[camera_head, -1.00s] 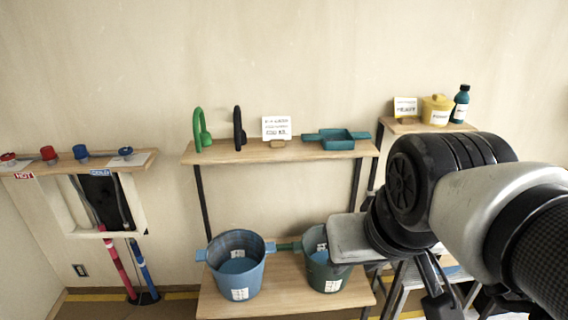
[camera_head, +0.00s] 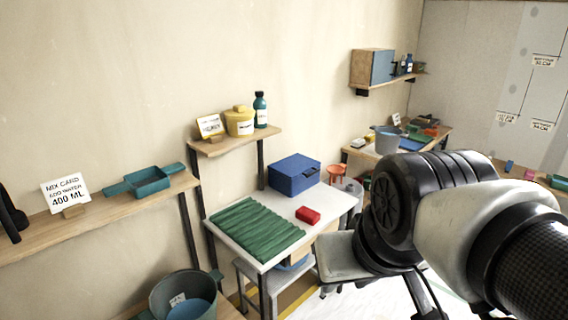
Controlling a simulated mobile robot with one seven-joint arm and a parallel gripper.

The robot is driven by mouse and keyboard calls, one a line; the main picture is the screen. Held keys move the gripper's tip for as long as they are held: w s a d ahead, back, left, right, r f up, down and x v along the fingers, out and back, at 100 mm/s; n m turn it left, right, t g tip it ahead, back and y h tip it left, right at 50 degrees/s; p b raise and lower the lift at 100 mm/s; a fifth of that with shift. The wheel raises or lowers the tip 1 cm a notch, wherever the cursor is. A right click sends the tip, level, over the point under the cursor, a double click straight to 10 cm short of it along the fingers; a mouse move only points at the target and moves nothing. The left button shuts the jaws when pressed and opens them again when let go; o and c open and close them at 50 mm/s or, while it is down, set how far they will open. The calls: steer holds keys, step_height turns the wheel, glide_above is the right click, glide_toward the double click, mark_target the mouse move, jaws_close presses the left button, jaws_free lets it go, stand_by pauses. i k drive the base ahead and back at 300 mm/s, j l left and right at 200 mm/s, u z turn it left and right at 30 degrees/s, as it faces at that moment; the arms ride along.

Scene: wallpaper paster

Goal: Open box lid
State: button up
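A blue box (camera_head: 294,177) sits at the back of a small white table (camera_head: 322,205), right of the middle of the view. Its blue lid (camera_head: 295,164) looks shut. My arm fills the lower right, in front of and to the right of the table. A dark part at its lower end, which seems to be my gripper (camera_head: 428,298), runs to the bottom edge of the picture. Its fingertips are not clearly shown, and it is well apart from the box.
A green ridged mat (camera_head: 255,233) and a red block (camera_head: 308,215) lie on the white table. A shelf at left holds a yellow pot (camera_head: 239,121) and a teal bottle (camera_head: 260,110). A bucket (camera_head: 387,139) stands on a table farther back.

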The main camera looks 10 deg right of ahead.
mark_target(293, 166)
steer(key=z, duration=0.25)
steer(key=i+l+z, duration=0.2)
steer(key=i+l, duration=0.15)
steer(key=i, duration=0.45)
steer(key=i+l+z, duration=0.2)
steer(key=i, duration=0.65)
steer(key=i+l+z, duration=0.2)
steer(key=i, duration=0.6)
steer(key=j, duration=0.1)
